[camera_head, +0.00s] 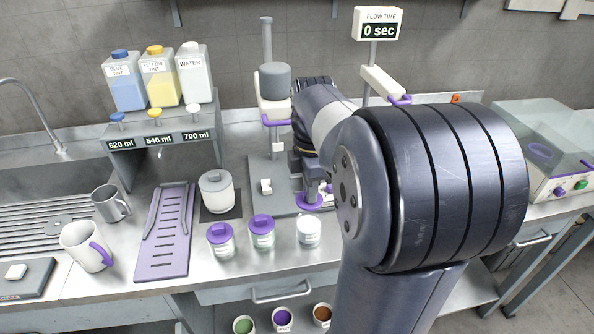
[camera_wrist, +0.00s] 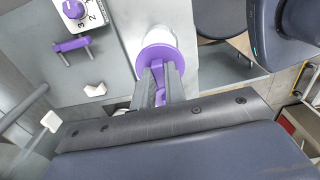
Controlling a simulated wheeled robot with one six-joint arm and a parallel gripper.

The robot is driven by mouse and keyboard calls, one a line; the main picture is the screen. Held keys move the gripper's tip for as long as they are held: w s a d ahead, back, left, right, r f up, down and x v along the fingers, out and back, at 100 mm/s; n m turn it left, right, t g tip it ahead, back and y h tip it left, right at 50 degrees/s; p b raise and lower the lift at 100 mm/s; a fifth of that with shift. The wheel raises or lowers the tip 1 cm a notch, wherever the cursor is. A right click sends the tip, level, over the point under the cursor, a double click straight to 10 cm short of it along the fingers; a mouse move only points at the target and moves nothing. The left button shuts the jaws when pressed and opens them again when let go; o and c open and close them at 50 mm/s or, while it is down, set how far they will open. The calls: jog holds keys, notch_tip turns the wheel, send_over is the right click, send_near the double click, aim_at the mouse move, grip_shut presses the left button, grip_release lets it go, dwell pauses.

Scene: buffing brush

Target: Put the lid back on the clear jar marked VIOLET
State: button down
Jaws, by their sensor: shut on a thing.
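My gripper (camera_head: 312,190) is shut on a purple lid (camera_head: 309,202), held above the counter, just behind the lidless clear jar (camera_head: 308,232) in the head view. That jar has pale contents and stands at the right end of a row of three; its marking is too small to read. In the wrist view the fingers (camera_wrist: 160,78) meet at the purple lid (camera_wrist: 158,54), and a white round shape shows beyond it, apparently the jar. The gap between lid and jar cannot be told.
Two jars with purple lids (camera_head: 220,238) (camera_head: 262,230) stand left of the lidless jar. A white lidded pot (camera_head: 216,192), a purple drip tray (camera_head: 164,232) and mugs (camera_head: 88,246) stand further left. A grey machine (camera_head: 274,92) stands behind.

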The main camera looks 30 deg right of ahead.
jog(key=shift+w+f, duration=0.1)
jog(key=shift+f+b, duration=2.7)
jog(key=shift+f, duration=0.4)
jog(key=shift+p, duration=0.5)
jog(key=shift+f, duration=0.15)
dwell(0.4)
jog(key=c, duration=0.9)
grip_release()
